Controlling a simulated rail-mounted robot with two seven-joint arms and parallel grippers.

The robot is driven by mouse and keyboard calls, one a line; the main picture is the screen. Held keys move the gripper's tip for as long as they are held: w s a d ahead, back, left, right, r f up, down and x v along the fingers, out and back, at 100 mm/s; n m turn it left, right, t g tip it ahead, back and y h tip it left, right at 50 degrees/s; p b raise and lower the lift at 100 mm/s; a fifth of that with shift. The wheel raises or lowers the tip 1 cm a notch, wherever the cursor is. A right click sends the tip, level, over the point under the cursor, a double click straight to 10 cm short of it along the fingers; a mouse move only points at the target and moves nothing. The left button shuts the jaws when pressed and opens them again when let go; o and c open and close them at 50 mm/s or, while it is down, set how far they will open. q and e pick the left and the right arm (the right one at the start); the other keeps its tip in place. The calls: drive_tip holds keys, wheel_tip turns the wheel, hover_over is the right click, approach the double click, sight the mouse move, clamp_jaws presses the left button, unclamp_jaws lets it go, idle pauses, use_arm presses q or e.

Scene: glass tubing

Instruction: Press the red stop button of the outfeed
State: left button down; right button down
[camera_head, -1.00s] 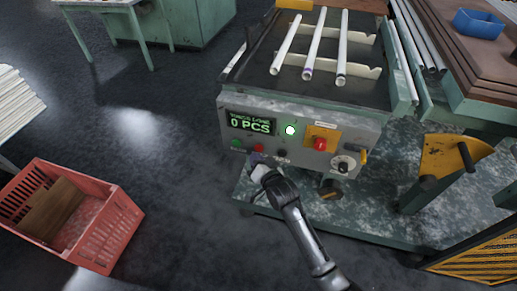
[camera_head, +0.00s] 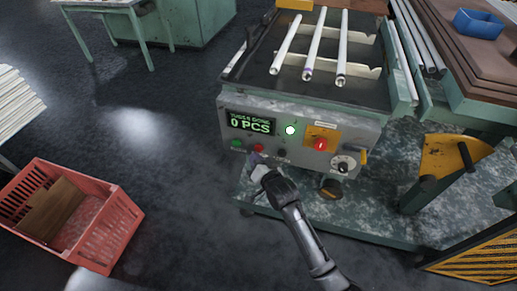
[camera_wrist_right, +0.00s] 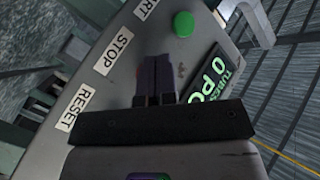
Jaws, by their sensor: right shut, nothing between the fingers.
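The outfeed's control panel (camera_head: 300,160) faces me below the rack of tubes. Its small red stop button (camera_head: 259,147) sits in the lower row, right of a green button (camera_head: 237,143). My right gripper (camera_head: 256,159) is shut and empty, its dark fingertips just below and in front of the red button; I cannot tell whether they touch. In the right wrist view the shut fingers (camera_wrist_right: 154,62) point at the panel beside the STOP label (camera_wrist_right: 119,50). They hide the red button there; the green button (camera_wrist_right: 184,24) shows above right. My left gripper is not in view.
A larger red mushroom button (camera_head: 321,144) on a yellow plate sits farther right, beside a selector knob (camera_head: 343,163). A red crate (camera_head: 110,235) stands on the floor left.

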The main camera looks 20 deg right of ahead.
idle(0.5)
drive_tip(key=shift+w+d, duration=0.1)
drive_tip(key=shift+w+d+p, duration=0.2)
drive_tip(key=shift+w+p, duration=0.05)
drive_tip(key=shift+p, duration=0.05)
idle(0.3)
